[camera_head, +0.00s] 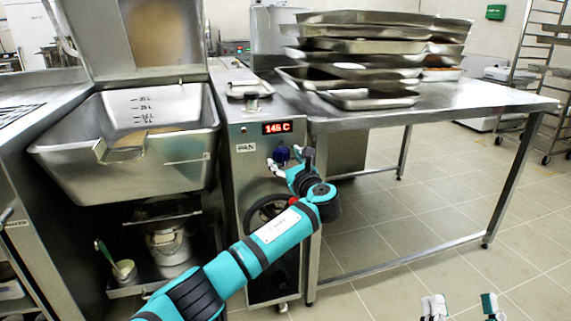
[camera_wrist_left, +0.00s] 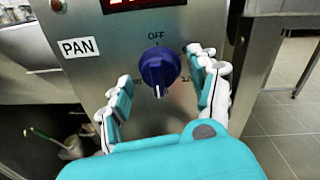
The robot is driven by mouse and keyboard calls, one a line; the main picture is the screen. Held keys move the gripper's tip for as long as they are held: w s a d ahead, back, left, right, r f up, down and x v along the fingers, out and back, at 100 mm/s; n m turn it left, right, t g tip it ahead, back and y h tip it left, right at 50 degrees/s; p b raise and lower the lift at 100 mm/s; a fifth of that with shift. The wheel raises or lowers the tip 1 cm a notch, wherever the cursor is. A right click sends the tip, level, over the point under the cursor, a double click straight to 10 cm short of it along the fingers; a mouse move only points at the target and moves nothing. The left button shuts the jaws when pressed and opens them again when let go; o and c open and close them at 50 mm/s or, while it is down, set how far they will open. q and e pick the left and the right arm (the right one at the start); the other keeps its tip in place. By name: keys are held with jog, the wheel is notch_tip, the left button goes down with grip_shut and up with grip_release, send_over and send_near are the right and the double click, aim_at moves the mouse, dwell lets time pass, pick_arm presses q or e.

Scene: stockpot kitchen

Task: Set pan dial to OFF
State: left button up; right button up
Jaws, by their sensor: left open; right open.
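The pan dial (camera_head: 281,154) is a blue knob on the steel control panel, below a red display reading 145 C. In the left wrist view the dial (camera_wrist_left: 160,66) shows a white mark at its lower edge, pointing down, away from the OFF label (camera_wrist_left: 156,36) above it. My left gripper (camera_head: 288,163) is open in front of the panel. In the wrist view its fingers (camera_wrist_left: 162,86) stand apart, to the lower left and right of the dial, with visible gaps. My right gripper (camera_head: 461,306) is open and empty at the bottom right, over the floor.
The tilting pan (camera_head: 185,160) with its raised lid stands left of the panel (camera_head: 235,180). A steel table (camera_head: 470,97) stacked with trays (camera_head: 365,99) stands to the right. A pot (camera_head: 168,245) sits on a low shelf.

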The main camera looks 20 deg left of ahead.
pick_arm(q)
jog(key=shift+w+a, duration=0.15)
jog(key=shift+w, duration=0.05)
pick_arm(e)
jog(key=shift+s+r, duration=0.2)
jog(key=shift+r, duration=0.1)
pick_arm(q)
jog(key=shift+c, duration=0.4)
